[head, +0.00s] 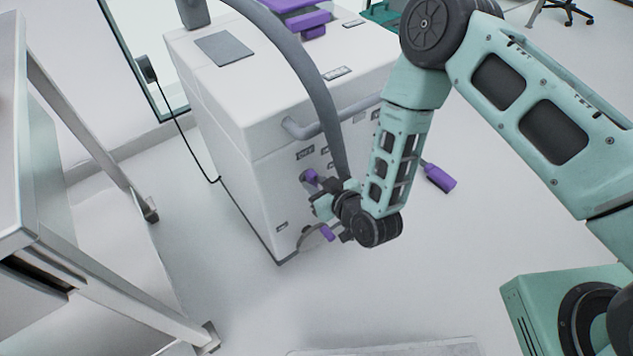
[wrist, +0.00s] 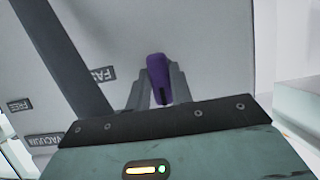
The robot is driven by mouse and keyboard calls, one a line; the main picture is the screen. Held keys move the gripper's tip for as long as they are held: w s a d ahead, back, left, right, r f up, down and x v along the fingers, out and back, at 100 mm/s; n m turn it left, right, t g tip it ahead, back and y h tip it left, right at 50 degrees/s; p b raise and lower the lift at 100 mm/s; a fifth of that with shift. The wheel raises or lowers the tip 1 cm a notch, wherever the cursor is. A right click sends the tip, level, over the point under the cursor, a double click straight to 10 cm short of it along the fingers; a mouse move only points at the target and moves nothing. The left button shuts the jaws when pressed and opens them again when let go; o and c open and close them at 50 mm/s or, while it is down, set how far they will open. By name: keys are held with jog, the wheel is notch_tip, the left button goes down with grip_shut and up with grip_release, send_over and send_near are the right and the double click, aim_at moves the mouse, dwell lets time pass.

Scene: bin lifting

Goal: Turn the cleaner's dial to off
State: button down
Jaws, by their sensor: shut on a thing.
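The cleaner (head: 235,125) is a white box-shaped machine with a thick grey hose running down its front. A purple dial knob (head: 311,177) sits on its front panel, below small dark labels. My gripper (head: 317,187) is at this panel. In the wrist view the purple knob (wrist: 157,72) stands between the two grey fingers, which are shut on it. A label starting "FAS" (wrist: 102,74) shows left of the knob, partly covered. Labels "FREE" and "VACUUM" show farther left. I cannot tell which setting the dial points to.
A purple-tipped part (head: 328,233) sits low on the cleaner's front, and a purple handle (head: 440,178) sticks out at its right. A metal-framed table (head: 95,285) stands at the left. The black cord (head: 193,150) runs to the wall.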

dwell(0.4)
jog(key=c, duration=1.2)
grip_release()
jog(key=shift+c, duration=0.2)
jog(key=p+v, duration=0.3)
jog(key=v, duration=1.4)
jog(key=shift+s+d, duration=0.15)
jog(key=shift+d, duration=0.05)
